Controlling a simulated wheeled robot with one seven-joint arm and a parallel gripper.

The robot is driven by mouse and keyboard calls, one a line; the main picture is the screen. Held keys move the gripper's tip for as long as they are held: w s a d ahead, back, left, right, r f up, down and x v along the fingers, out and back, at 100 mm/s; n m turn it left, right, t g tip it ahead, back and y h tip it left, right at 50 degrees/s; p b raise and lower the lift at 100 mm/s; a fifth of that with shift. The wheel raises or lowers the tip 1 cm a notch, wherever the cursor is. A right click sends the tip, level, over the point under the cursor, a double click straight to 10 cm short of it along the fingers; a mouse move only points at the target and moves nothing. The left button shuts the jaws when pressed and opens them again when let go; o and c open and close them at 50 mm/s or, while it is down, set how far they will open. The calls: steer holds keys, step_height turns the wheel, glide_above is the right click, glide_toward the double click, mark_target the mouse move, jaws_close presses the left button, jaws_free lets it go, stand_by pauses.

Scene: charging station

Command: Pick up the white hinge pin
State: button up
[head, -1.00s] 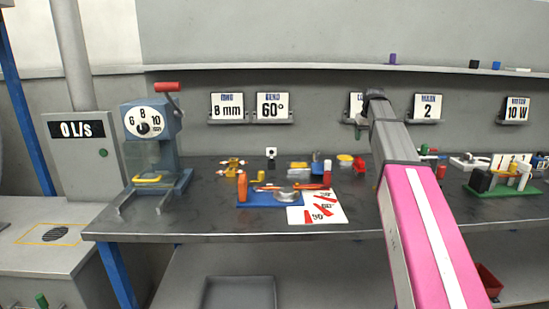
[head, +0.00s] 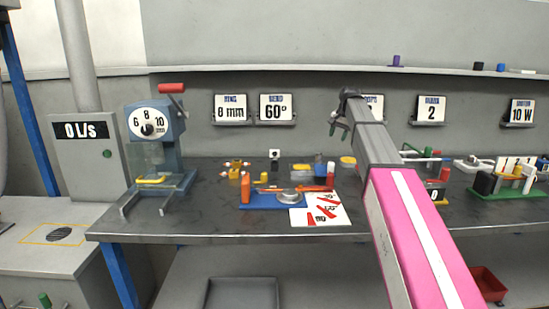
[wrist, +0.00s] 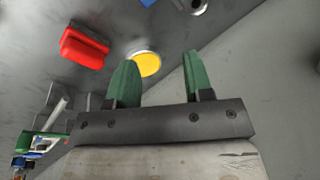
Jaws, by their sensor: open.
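I cannot tell for sure which thing is the white hinge pin. A white upright cylinder (head: 529,181) stands at the green fixture on the right of the bench. A small white piece (head: 527,71) lies on the upper shelf. A pale rod (wrist: 52,115) shows at the left of the wrist view.
The green fixture (head: 513,193) holds a black block and a yellow part. A blue fixture (head: 262,207) and white cards (head: 310,218) lie mid-bench. A red block (wrist: 84,47) lies near the yellow dish (wrist: 146,64). The bench front is largely clear.

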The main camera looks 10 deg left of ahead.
steer(key=w+a+m+g+y, duration=0.1)
steer(key=a+m, duration=0.6)
steer(key=a, duration=0.7)
steer(key=m+g+y, duration=0.1)
steer(key=m+g, duration=0.1)
steer(key=m, duration=0.3)
glide_toward(275, 150)
steer(key=x, duration=1)
steer(key=shift+w+a+f, duration=0.2)
steer(key=shift+w+f, duration=0.1)
steer(key=shift+w, duration=0.05)
jaws_close()
